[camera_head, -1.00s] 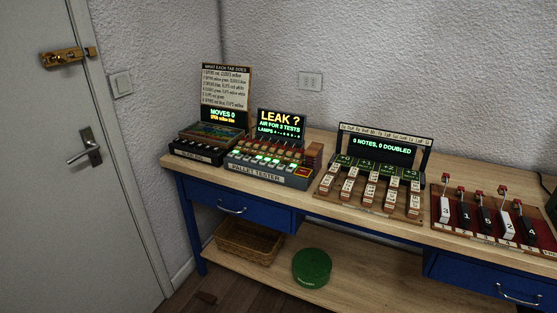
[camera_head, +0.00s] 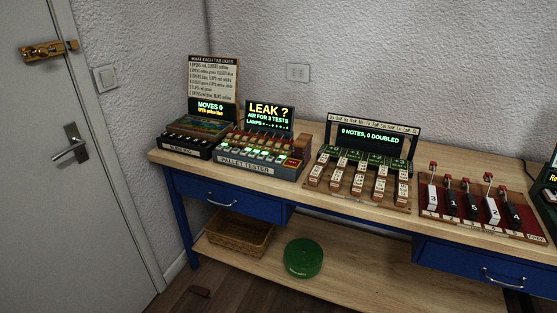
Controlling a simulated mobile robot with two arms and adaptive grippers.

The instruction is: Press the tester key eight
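The pallet tester (camera_head: 262,150) stands on the left part of the wooden bench. Its screen (camera_head: 270,116) reads "LEAK ?", "AIR FOR 3 TESTS" and a lamps line. Its sloped front carries rows of small keys (camera_head: 255,148), several of them lit green or pale, and a red key (camera_head: 291,164) at the right end. The key numbers are too small to read, so I cannot tell which one is key eight. Neither of my grippers shows in the head view.
A device reading "MOVES 0" (camera_head: 211,107) stands left of the tester. A tab board reading "0 NOTES, 0 DOUBLED" (camera_head: 372,140) and a red-based lever board (camera_head: 470,212) stand to the right. A basket (camera_head: 240,232) and green round tin (camera_head: 303,258) sit on the lower shelf.

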